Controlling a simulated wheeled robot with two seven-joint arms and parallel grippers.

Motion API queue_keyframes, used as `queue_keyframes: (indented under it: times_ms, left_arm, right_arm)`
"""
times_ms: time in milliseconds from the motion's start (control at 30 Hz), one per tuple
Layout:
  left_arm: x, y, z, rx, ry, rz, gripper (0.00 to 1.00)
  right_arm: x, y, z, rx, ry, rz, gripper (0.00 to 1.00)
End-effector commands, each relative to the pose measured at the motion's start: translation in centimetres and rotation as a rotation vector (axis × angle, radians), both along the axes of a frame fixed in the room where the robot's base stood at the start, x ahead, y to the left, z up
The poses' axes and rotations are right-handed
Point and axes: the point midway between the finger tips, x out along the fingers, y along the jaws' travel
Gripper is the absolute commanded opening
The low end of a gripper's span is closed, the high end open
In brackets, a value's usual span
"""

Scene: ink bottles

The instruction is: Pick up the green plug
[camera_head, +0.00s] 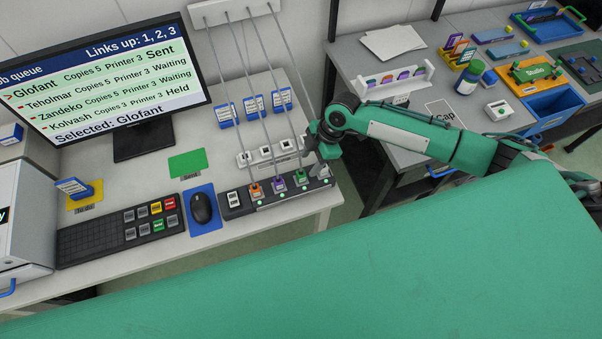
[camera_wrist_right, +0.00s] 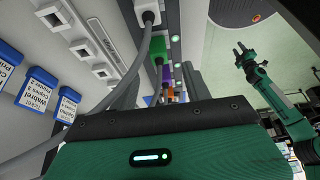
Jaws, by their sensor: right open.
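The green plug (camera_head: 300,177) stands in the dark socket strip (camera_head: 263,208) at the front right of the left desk, with a grey cable rising from it. It also shows in the wrist view (camera_wrist_right: 158,52), between a white plug (camera_wrist_right: 150,12) and the purple plug (camera_wrist_right: 166,76). My right gripper (camera_head: 321,166) is open, pointing down at the strip's right end, just right of the green plug. It hides part of the strip there. In the wrist view its fingers are not clear. My left gripper (camera_wrist_right: 241,56) shows small in the wrist view, fingers apart, away from the plugs.
The purple plug (camera_head: 279,184) and orange plug (camera_head: 256,189) stand left of the green one. Grey cables run up to a white wall bar (camera_head: 230,12). White sockets (camera_head: 265,153) and blue cards (camera_head: 254,106) lie behind. A mouse (camera_head: 201,208) is to the left.

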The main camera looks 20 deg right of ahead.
Motion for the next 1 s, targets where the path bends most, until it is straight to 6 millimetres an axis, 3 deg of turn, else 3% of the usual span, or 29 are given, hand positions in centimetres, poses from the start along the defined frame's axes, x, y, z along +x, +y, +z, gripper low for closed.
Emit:
queue_keyframes:
  times_ms: [367,700,967,1000]
  left_arm:
    - [0.0,0.0,1.7,0.001,-0.001,0.000,0.36]
    - [0.1,0.0,3.3,0.001,-0.001,0.001,0.36]
    - [0.1,0.0,3.3,0.001,-0.001,0.000,0.36]
    - [0.0,0.0,3.3,0.001,-0.001,0.000,0.36]
  right_arm:
    - [0.0,1.4,-2.7,0.000,0.001,-0.001,0.49]
    - [0.0,3.0,-6.3,-0.001,0.001,-0.001,0.49]
    - [0.0,3.0,-6.6,-0.001,0.000,0.000,0.49]
    - [0.0,3.0,-6.6,-0.001,0.000,0.000,0.45]
